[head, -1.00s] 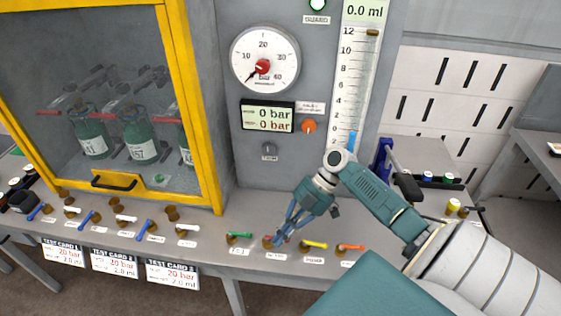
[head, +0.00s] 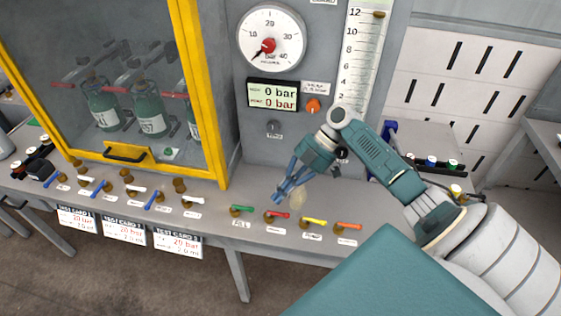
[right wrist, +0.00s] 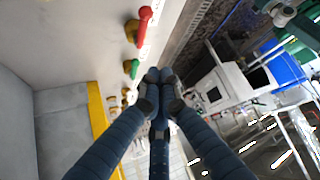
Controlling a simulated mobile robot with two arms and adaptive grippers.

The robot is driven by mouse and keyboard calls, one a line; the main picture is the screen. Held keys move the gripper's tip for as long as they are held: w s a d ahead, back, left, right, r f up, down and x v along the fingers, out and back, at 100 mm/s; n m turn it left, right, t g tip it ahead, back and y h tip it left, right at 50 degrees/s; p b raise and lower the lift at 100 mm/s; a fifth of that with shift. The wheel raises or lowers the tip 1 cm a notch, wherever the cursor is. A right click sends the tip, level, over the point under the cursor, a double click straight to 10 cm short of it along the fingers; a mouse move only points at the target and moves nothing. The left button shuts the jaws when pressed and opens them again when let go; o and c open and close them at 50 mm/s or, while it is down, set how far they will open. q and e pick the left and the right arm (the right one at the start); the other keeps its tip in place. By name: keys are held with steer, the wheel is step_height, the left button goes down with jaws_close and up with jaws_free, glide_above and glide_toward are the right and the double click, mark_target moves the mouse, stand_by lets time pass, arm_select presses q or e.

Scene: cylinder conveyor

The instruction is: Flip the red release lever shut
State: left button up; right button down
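The red lever (head: 277,214) sits on its brass valve on the bench front, between the green lever (head: 242,209) and the yellow lever (head: 313,222). Its handle points right, in line with its neighbours' handles. My right gripper (head: 279,197) is just above the red lever in the head view, apart from it and empty. In the right wrist view, the fingertips (right wrist: 160,77) are drawn together with nothing between them. There the red lever (right wrist: 144,24) is at the top and the green lever (right wrist: 131,68) is nearer the fingertips. My left gripper is not in view.
An orange lever (head: 348,226) is at the right of the row. Left are several blue- and white-handled valves before a yellow-framed cabinet (head: 211,120) holding green bottles. The gauge (head: 270,38) and the display (head: 272,95), reading 0 bar, are behind. Test cards (head: 178,244) hang in front.

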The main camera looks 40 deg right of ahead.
steer(key=shift+w+d+r, duration=0.15)
steer(key=shift+d+r, duration=0.5)
steer(key=shift+r, duration=0.35)
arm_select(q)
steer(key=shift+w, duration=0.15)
arm_select(e)
steer(key=shift+f, duration=0.1)
